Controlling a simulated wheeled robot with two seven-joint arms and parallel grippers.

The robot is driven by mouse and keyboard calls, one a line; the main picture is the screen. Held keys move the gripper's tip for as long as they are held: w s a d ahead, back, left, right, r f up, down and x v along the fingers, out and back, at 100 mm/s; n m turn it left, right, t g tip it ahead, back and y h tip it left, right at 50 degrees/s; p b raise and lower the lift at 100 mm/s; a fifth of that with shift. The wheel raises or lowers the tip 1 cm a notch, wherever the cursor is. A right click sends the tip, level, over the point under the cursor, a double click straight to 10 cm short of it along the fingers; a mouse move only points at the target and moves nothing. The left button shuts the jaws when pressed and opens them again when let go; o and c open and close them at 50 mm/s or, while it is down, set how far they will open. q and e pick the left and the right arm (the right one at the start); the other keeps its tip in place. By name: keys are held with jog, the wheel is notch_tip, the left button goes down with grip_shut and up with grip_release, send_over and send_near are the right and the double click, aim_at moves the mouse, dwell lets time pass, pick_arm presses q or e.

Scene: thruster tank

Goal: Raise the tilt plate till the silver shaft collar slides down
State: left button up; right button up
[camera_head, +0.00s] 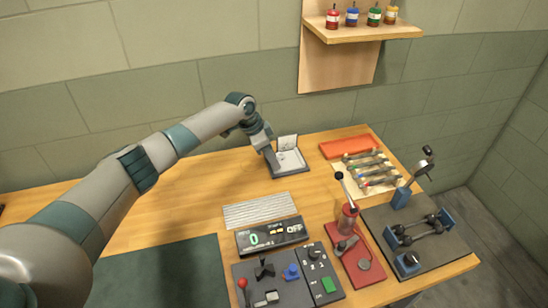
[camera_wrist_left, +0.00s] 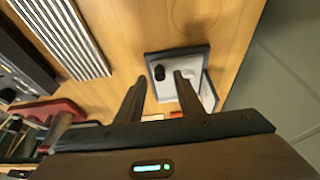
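The tilt plate unit (camera_head: 291,160) stands at the back of the bench. It has a dark base, a pale plate and an upright white panel with marks. In the left wrist view the pale plate (camera_wrist_left: 172,88) looks flat or nearly so. A small dark round piece (camera_wrist_left: 159,72) sits at its edge; I cannot tell whether it is the collar or a knob. No clearly silver collar shows. My left gripper (camera_head: 272,151) is at the unit's left side. In the wrist view its fingers (camera_wrist_left: 162,79) are apart with nothing held between them. My right gripper is out of view.
A ribbed metal sheet (camera_head: 260,211) and a display box (camera_head: 271,236) lie in front of the unit. A red lever press (camera_head: 355,250), an orange tray (camera_head: 346,147) and a dark fixture board (camera_head: 425,250) fill the right. Bare wood lies left of the unit.

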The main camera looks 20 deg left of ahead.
pick_arm(q)
jog(key=shift+x, duration=0.85)
grip_shut()
jog(key=shift+d+r, duration=0.1)
